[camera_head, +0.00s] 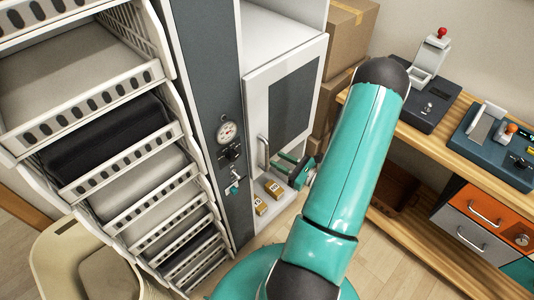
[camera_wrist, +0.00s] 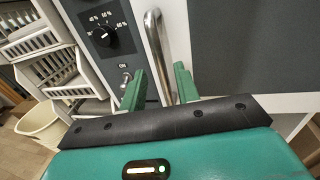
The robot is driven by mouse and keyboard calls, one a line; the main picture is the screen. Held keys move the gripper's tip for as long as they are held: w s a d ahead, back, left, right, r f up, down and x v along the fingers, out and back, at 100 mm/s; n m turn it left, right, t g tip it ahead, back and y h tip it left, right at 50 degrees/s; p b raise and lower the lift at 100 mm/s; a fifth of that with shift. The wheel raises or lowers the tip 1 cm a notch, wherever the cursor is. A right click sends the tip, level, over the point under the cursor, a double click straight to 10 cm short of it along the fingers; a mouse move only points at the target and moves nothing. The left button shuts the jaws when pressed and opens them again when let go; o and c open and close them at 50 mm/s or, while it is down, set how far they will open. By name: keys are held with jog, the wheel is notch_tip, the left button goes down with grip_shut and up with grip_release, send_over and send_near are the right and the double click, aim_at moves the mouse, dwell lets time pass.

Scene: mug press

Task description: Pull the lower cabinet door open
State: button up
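A grey control panel with a gauge (camera_head: 227,131) and a black knob (camera_wrist: 103,36) stands left of the door. Two yellow blocks (camera_head: 268,197) sit below the door. White basket racks (camera_head: 130,180) stand left, cardboard boxes (camera_head: 345,40) right, and a wooden bench (camera_head: 425,145) further right.

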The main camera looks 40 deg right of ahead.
aim_at(267, 154)
jog(key=x, duration=0.6)
jog(key=shift+s, duration=0.1)
grip_shut()
